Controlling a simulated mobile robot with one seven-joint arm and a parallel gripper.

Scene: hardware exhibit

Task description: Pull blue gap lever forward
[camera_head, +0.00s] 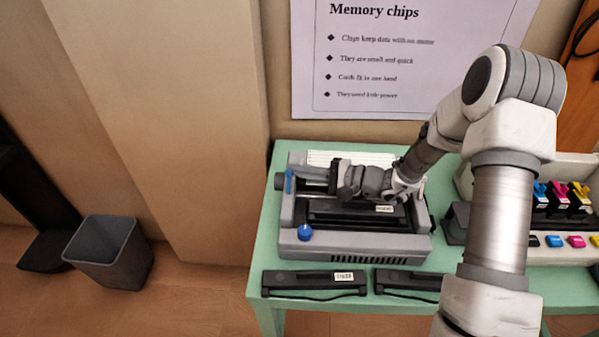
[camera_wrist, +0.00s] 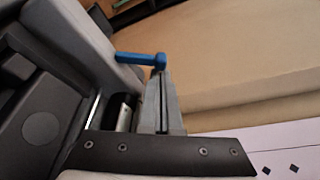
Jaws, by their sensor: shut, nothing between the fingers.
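The blue gap lever (camera_head: 289,181) sits at the left end of the grey printer-like machine (camera_head: 352,246) on the green table. In the wrist view the blue lever (camera_wrist: 138,58) extends sideways, with its rounded end just beyond my fingertips. My gripper (camera_head: 308,174) reaches left over the top of the machine toward the lever. In the wrist view my gripper (camera_wrist: 163,76) has its fingers together and nothing between them. The tips appear close to the lever's rounded end; I cannot tell whether they touch it.
A round blue knob (camera_head: 305,233) is on the machine's front left. Dark cartridges (camera_head: 313,283) lie along the table's (camera_head: 262,254) front edge. A tray of coloured ink cartridges (camera_head: 560,198) stands right. A poster (camera_head: 400,60) hangs behind. A grey bin (camera_head: 108,252) stands on the floor left.

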